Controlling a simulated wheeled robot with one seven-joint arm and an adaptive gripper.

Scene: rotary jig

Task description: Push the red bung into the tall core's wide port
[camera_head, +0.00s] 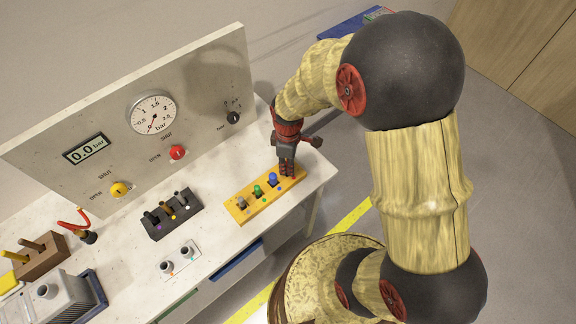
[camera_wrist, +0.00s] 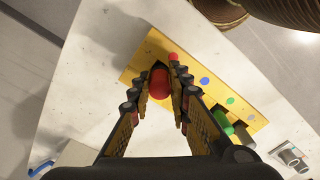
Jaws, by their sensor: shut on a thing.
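The red bung (camera_wrist: 159,84) is between my gripper's fingers (camera_wrist: 161,92) in the wrist view, at the red-marked end of the yellow rack (camera_wrist: 143,60). My gripper (camera_head: 287,172) is shut on it, low over the right end of the yellow rack (camera_head: 241,214) in the head view. The fingers hide the bung there; I cannot tell whether its lower end is still in its seat. Two short grey cylinders stand on a white plate (camera_head: 178,262), and a black rack (camera_head: 172,217) holds several dark pieces. I cannot tell which piece is the tall core.
The yellow rack also holds a blue bung (camera_head: 272,178), a green bung (camera_head: 257,190) and a grey bung (camera_head: 242,202). Behind stands a panel (camera_head: 200,95) with a gauge and knobs. A brown block (camera_head: 40,256) and a grey machine (camera_head: 62,298) are at left.

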